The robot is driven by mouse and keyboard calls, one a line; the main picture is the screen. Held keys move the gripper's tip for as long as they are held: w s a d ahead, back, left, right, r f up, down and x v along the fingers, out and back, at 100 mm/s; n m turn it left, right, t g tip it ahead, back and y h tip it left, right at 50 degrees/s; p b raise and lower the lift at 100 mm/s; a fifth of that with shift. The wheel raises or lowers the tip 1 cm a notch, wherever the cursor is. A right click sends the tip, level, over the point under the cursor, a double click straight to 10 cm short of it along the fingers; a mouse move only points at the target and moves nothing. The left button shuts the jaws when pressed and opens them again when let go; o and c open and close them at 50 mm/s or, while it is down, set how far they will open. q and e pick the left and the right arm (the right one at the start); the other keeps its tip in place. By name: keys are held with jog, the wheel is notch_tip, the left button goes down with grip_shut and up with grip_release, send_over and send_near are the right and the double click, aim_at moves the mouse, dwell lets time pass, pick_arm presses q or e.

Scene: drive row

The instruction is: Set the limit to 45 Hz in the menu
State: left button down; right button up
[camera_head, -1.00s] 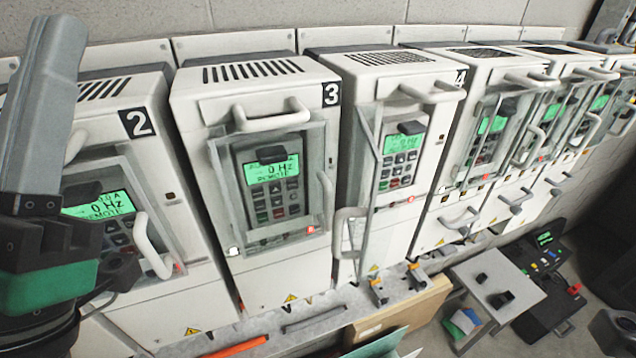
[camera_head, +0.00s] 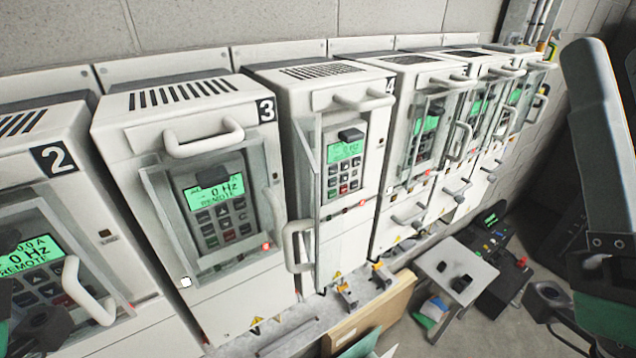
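Several white drives stand in a row. Drive 2 (camera_head: 88,190), drive 3 (camera_head: 110,130) and drive 4 (camera_head: 300,130) carry number labels. Screens of drives 2 and 3 read 0 Hz and REMOTE behind closed clear covers. The clear cover (camera_head: 305,160) of drive 4 is swung open, its handle (camera_head: 300,246) sticking out. Drive 4's keypad (camera_head: 344,168) is exposed; its green text is too small to read. A dark part, apparently my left gripper (camera_head: 40,330), shows at the lower left. My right arm is at the right edge; its fingertips cannot be made out.
A small grey table (camera_head: 440,262) with dark items stands on the floor right of the row. A cardboard box (camera_head: 372,315) lies before the drives. Yellow-and-grey clamps (camera_head: 346,295) sit on the ledge below drive 4. Other closed drives continue to the right.

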dwell(0.8)
grip_shut()
dwell(1.5)
